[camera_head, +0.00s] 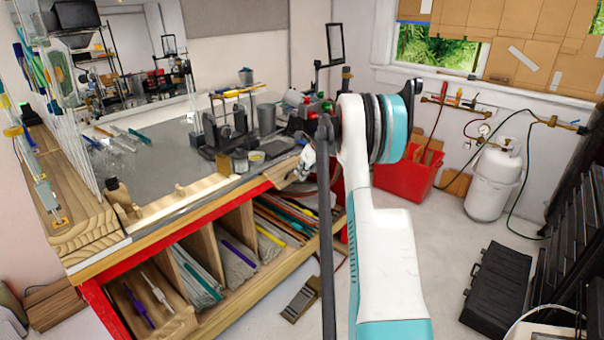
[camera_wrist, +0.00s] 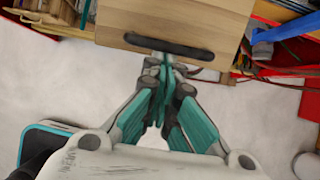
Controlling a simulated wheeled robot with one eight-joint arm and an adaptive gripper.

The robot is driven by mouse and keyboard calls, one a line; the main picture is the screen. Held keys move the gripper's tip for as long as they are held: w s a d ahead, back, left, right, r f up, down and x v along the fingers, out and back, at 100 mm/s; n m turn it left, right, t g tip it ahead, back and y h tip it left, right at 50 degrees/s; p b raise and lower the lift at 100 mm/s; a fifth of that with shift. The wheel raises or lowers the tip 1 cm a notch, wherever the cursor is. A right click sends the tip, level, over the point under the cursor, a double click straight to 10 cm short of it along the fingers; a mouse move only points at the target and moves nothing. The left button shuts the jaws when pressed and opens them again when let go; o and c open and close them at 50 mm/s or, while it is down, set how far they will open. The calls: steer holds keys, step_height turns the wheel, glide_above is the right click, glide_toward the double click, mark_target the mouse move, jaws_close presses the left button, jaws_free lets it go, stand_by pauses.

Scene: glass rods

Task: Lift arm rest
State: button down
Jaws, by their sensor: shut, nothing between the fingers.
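In the wrist view, a light wooden board (camera_wrist: 188,15) juts in from the top, with a dark rounded bar or slot (camera_wrist: 168,46) along its near edge. It may be the arm rest; I cannot tell for sure. My gripper (camera_wrist: 164,62) is shut and empty, its teal fingers pressed together with the tips at or just under this edge. I cannot tell whether they touch it. In the head view, part of my gripper (camera_head: 303,165) shows by the front right of the workbench (camera_head: 165,165), largely hidden behind my arm.
Glassworking tools and small cups stand on the bench, with glass rods (camera_head: 240,255) in the compartments below. A black case (camera_head: 500,283) lies on the floor, which is mostly clear in front.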

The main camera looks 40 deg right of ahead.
steer(key=shift+w+a+r+g+p, duration=0.1)
steer(key=shift+w+r+g+p, duration=0.25)
steer(key=shift+r, duration=0.3)
steer(key=shift+w+d+r+g+p, duration=0.1)
steer(key=shift+w+r+g+p, duration=0.05)
steer(key=shift+r+g+p, duration=0.4)
steer(key=shift+w+a+r+g+p, duration=0.1)
steer(key=shift+w+r+g+p, duration=0.15)
steer(key=shift+r, duration=0.45)
steer(key=s+f+b, duration=0.2)
steer(key=s, duration=0.1)
steer(key=p+v, duration=0.2)
steer(key=v, duration=0.8)
steer(key=shift+w, duration=0.25)
steer(key=shift+r, duration=0.1)
